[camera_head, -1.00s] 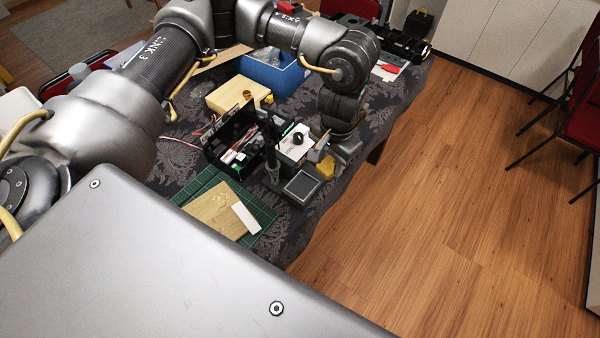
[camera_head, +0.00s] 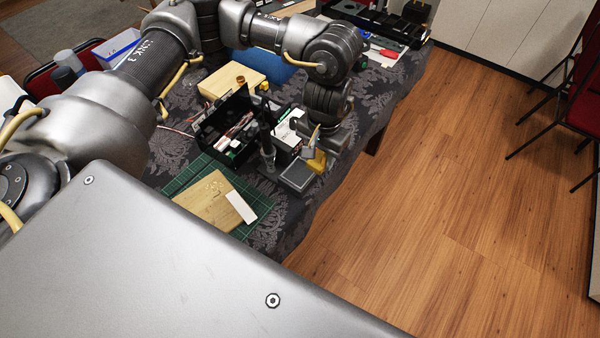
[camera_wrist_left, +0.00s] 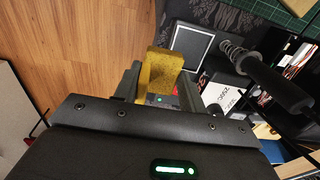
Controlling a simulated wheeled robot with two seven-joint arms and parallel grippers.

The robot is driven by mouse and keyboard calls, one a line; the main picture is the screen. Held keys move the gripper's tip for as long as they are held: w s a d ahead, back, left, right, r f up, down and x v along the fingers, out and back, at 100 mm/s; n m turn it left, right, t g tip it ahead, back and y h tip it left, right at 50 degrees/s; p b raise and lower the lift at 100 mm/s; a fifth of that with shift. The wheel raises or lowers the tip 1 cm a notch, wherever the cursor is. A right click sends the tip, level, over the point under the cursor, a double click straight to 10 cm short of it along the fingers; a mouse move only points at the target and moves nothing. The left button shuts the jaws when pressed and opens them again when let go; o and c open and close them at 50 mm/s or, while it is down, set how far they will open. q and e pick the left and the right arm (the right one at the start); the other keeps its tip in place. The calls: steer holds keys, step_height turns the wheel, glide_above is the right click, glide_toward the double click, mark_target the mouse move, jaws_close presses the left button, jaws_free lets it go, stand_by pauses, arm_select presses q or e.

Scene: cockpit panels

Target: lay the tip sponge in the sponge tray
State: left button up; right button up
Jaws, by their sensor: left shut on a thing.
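The tip sponge (camera_head: 317,161) is a yellow block. My left gripper (camera_head: 311,150) is shut on it; in the left wrist view the sponge (camera_wrist_left: 160,68) sticks out between the two fingers. In the head view the sponge appears just up and right of the tray. I cannot tell its exact height above it. My right gripper is not in view.
The iron stand (camera_head: 266,150) with its spring holder rises beside the tray. A white soldering station (camera_head: 286,131) and an open black box (camera_head: 228,130) with wires stand close by. A green cutting mat (camera_head: 256,201) lies nearer. The table edge is close on the right.

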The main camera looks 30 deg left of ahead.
arm_select(q)
steer(key=a+f, duration=0.5)
steer(key=shift+w+a+f, duration=0.1)
steer(key=shift+w, duration=0.15)
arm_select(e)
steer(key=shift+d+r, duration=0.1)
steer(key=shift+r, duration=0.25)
arm_select(q)
steer(key=shift+w+a+f, duration=0.1)
steer(key=shift+a+f, duration=0.1)
steer(key=shift+f, duration=0.8)
steer(key=shift+a+f, duration=0.2)
steer(key=shift+f, duration=0.75)
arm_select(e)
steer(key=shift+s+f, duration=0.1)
arm_select(q)
steer(key=o, duration=0.6)
steer(key=shift+f, duration=0.1)
step_height(320, 180, up, 12)
steer(key=shift+r, duration=0.2)
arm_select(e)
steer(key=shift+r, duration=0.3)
arm_select(q)
steer(key=shift+d+f, duration=0.1)
steer(key=shift+f, duration=0.05)
